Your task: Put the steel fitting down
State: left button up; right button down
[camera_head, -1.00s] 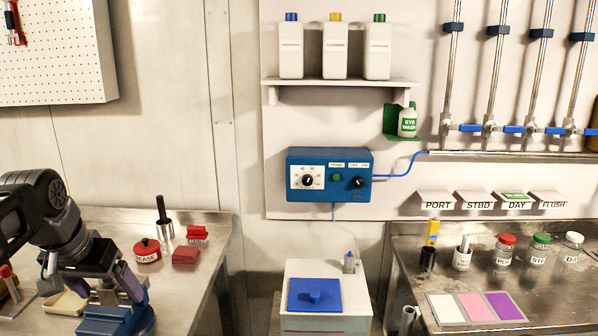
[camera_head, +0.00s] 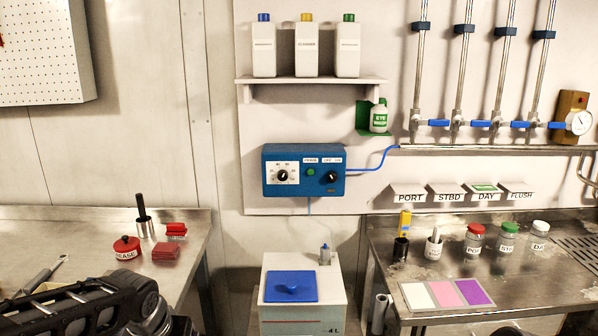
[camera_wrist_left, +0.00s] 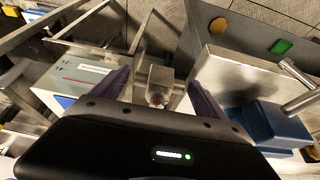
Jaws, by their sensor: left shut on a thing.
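In the left wrist view my left gripper (camera_wrist_left: 158,82) has its two purple fingers on either side of a small steel fitting (camera_wrist_left: 156,76) with a reddish spot at its near end. The gripper is shut on the fitting and holds it clear of the bench on the right. Floor and metal framing show beyond it. In the head view my left arm is at the bottom left, and its gripper and the fitting are out of sight. My right gripper is not in view.
A blue vise (camera_wrist_left: 270,125) with a steel bar is right of the gripper. The left bench (camera_head: 75,240) holds a red grease tin (camera_head: 127,248). A white cabinet with a blue lid (camera_head: 290,287) stands between the benches. The right bench holds jars and a three-colour mat (camera_head: 408,298).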

pick_arm(q)
jog(key=w+d+f, duration=0.1)
jog(key=d+f, duration=0.4)
jog(key=f, duration=0.2)
jog(key=shift+w, duration=0.2)
jog(key=shift+d, duration=0.1)
jog(key=s+f, duration=0.3)
jog(key=f, duration=1.1)
jog(key=shift+s, duration=0.35)
